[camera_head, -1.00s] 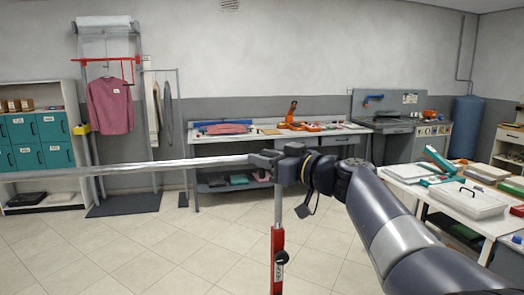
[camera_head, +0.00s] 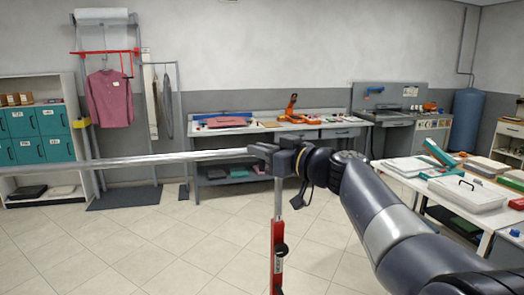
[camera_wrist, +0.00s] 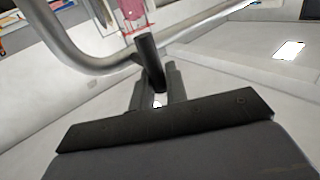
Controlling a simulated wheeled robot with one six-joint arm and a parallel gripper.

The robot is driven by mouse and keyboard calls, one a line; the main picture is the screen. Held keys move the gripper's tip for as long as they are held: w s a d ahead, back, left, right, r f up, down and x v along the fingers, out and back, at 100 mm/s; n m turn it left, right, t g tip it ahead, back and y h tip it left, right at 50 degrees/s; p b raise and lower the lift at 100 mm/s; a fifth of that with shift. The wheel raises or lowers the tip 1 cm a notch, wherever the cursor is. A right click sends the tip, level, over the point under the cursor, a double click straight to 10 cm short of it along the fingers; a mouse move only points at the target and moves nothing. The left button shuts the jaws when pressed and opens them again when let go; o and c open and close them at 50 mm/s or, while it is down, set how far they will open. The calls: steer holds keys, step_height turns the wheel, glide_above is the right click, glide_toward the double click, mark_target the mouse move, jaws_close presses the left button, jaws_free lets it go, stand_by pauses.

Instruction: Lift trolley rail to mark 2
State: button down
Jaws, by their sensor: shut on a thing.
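The trolley rail (camera_head: 150,160) is a long silver tube running nearly level from the left edge to my gripper in the head view. A thin grey post (camera_head: 278,200) with a red sleeve (camera_head: 278,250) and dark knob (camera_head: 281,249) stands below its right end. My gripper (camera_head: 268,151) is shut at that end, by the top of the post. In the wrist view, the silver tube (camera_wrist: 75,52) bends past a dark grip piece (camera_wrist: 150,62) between my fingers (camera_wrist: 158,88). No height mark is readable, so I cannot tell the rail's height against mark 2.
A white table (camera_head: 490,217) with boxes stands at the right. A long workbench (camera_head: 240,134) lines the back wall. A pink shirt (camera_head: 109,98) hangs from a red rack bar (camera_head: 98,53) at the back left, beside teal lockers (camera_head: 38,150). Open tiled floor (camera_head: 160,250) lies in front.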

step_height(320, 180, up, 12)
steer(key=p, duration=0.2)
steer(key=shift+r+p, duration=0.2)
steer(key=shift+p, duration=0.15)
steer(key=c, duration=1.5)
jaws_free()
steer(key=shift+f, duration=0.15)
steer(key=b+v, duration=0.4)
steer(key=v, duration=0.6)
steer(key=shift+s+d, duration=0.25)
steer(key=shift+s, duration=0.05)
